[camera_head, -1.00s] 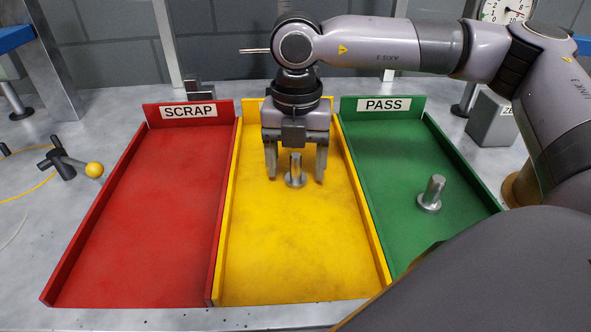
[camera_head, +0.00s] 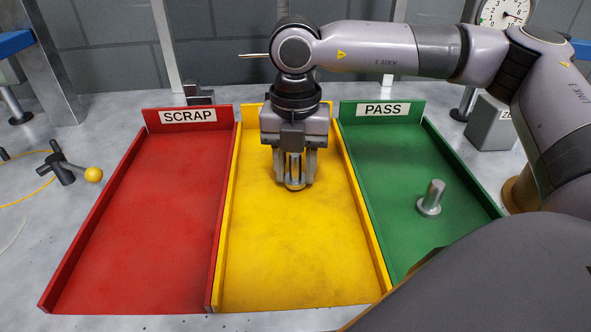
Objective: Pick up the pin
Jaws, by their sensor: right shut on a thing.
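A metal pin (camera_head: 295,184) with a round flange at its base stands upright in the yellow tray (camera_head: 290,260). My right gripper (camera_head: 295,179) points down over the yellow tray, its fingers shut on this pin from both sides. The pin's upper part is partly hidden by the gripper. Its flange shows just below the fingertips, at or close to the tray floor. A second, similar metal pin (camera_head: 432,197) stands in the green tray (camera_head: 400,240) marked PASS. My left gripper is not in view.
The red tray (camera_head: 150,240) marked SCRAP is empty, left of the yellow one. Low walls divide the trays. A lever with a yellow knob (camera_head: 93,175) stands at left. A grey block (camera_head: 490,124) and a dial gauge (camera_head: 505,14) are at back right.

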